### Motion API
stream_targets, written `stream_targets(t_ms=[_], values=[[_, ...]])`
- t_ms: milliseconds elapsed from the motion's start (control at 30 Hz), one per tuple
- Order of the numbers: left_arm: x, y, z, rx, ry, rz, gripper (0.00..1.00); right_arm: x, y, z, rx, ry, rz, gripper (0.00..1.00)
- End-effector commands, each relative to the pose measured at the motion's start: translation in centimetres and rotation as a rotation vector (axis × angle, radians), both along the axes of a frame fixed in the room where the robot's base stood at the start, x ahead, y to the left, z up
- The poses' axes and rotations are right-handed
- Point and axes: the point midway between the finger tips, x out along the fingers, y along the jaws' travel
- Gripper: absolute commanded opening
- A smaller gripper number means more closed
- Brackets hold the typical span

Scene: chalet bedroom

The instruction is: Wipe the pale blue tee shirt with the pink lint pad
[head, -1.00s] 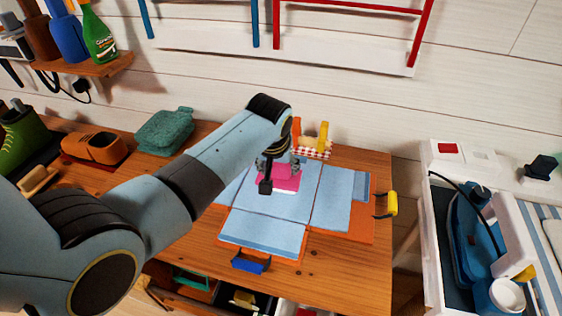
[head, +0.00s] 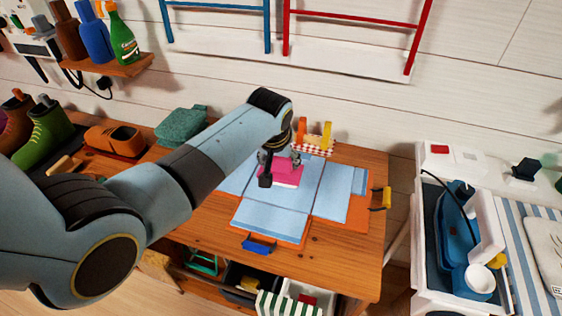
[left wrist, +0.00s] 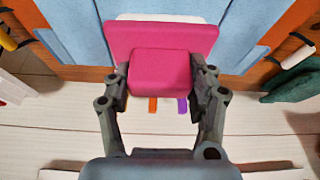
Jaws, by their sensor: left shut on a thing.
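The pale blue tee shirt (head: 272,219) lies spread flat on an orange folding board (head: 296,238) on the wooden table. The pink lint pad (head: 288,173) is over the upper middle of the shirt. My left gripper (head: 279,166) is shut on the pad's block-shaped handle, as the left wrist view shows, with a finger on each side of the pink block (left wrist: 160,74). The pad's flat base faces the shirt (left wrist: 230,38); I cannot tell for sure whether it touches the cloth. My right gripper is not in view.
A red-checked basket (head: 318,147) stands behind the board. A blue handle (head: 259,245) and a yellow handle (head: 381,198) stick out from the board. A white unit (head: 428,255) stands at right.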

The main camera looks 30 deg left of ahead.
Motion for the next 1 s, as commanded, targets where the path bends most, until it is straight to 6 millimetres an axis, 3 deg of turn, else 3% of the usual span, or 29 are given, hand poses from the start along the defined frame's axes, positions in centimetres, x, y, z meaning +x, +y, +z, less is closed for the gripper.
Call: stream_targets(t_ms=[333, 1000], values=[[0.7, 0.5, 3.1, 0.001, -0.001, -0.003, 0.26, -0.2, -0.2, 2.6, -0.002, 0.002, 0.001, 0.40], [0.8, 0.5, 3.1, 0.000, -0.001, -0.003, 0.26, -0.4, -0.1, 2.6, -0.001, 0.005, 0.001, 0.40]])
